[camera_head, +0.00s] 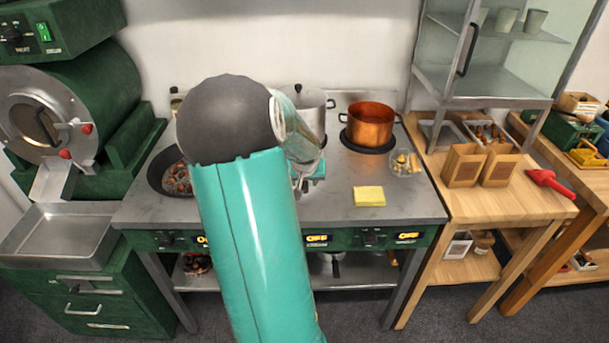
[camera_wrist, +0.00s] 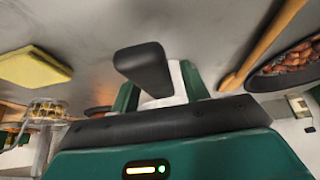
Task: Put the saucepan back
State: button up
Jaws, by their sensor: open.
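My gripper (camera_head: 306,178) is open, low over the middle of the steel stovetop, partly hidden by my arm. In the wrist view its green fingers (camera_wrist: 161,90) stand apart, with a dark, handle-like block (camera_wrist: 145,66) and a pale patch between them. I cannot tell whether the block belongs to a saucepan. A steel pan with a dark handle (camera_head: 335,266) shows on the shelf under the stove, partly hidden; it may be the saucepan. A steel pot (camera_head: 314,104) stands at the back behind my arm. A copper pot (camera_head: 370,124) sits on the back right burner.
A black pan of chestnuts (camera_head: 160,178) is left of my arm; it also shows in the wrist view (camera_wrist: 290,62). Paper bags (camera_head: 464,166) stand on the wooden table.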

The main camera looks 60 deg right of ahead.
jog(key=v, duration=1)
jog(key=shift+w, duration=0.15)
jog(key=shift+v, duration=0.9)
jog(key=w+a+r+n+t+h, duration=0.1)
jog(key=w+a+r+n+t, duration=0.1)
jog(key=w+a+r+t, duration=0.35)
jog(key=w+a+r+n+t+h, duration=0.1)
jog(key=w+a+r+t+h, duration=0.1)
jog(key=w+a+r, duration=0.6)
jog(key=s+a+f+n+g+y, duration=0.1)
jog(key=s+a+f+n+y, duration=0.1)
jog(key=a, duration=0.9)
jog(key=s+a+f+n+g+y, duration=0.2)
jog(key=s+a+n+y, duration=0.1)
jog(key=a, duration=0.8)
jog(key=s+a+f+n+g+y, duration=0.1)
jog(key=s+a+f+n+y, duration=0.1)
jog(key=a, duration=0.9)
jog(key=s+n+y, duration=0.1)
jog(key=s+n, duration=0.1)
jog(key=shift+a+n, duration=0.15)
jog(key=shift+n, duration=0.15)
